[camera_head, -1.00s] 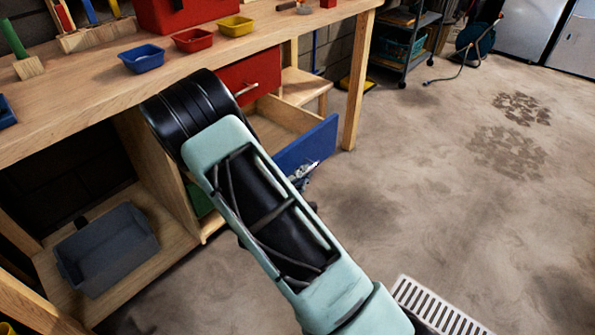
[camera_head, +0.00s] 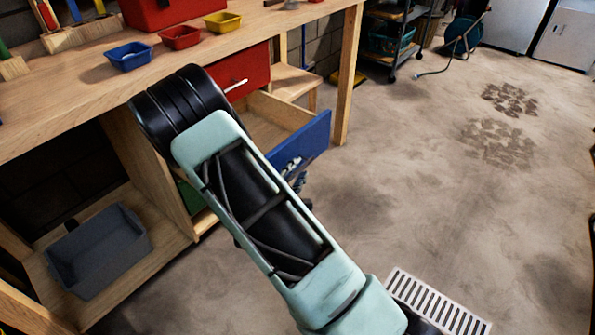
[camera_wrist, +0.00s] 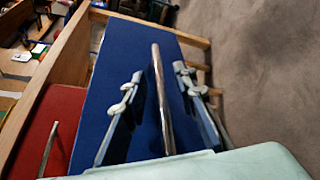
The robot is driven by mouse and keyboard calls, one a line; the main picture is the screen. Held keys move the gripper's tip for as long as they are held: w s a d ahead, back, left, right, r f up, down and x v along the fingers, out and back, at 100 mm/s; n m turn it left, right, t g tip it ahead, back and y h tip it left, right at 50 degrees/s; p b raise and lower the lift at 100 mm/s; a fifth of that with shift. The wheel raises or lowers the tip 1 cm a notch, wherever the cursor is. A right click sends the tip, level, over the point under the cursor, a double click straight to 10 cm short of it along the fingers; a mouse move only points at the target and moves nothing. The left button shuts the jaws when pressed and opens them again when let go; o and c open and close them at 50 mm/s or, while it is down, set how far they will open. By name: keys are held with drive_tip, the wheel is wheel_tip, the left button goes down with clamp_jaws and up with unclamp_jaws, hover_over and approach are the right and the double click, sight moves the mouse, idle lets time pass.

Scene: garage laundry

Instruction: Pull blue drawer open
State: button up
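The blue drawer (camera_head: 305,143) is pulled well out from under the workbench; its wooden inside shows behind the blue front. In the wrist view the blue front (camera_wrist: 95,95) fills the middle, with its metal bar handle (camera_wrist: 161,95) running lengthwise. My gripper (camera_wrist: 157,82) is open, one finger on each side of the handle, with visible gaps between fingers and bar. In the head view my gripper (camera_head: 291,166) is at the blue front, mostly hidden by my arm.
A closed red drawer (camera_head: 247,72) is beside the blue one, under the workbench (camera_head: 95,88). A green drawer is partly hidden behind my arm. A grey bin (camera_head: 98,250) stands on the lower shelf. The floor (camera_head: 420,190) to the right is largely clear.

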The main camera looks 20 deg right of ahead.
drive_tip(key=v, duration=1.2)
drive_tip(key=shift+r, duration=0.1)
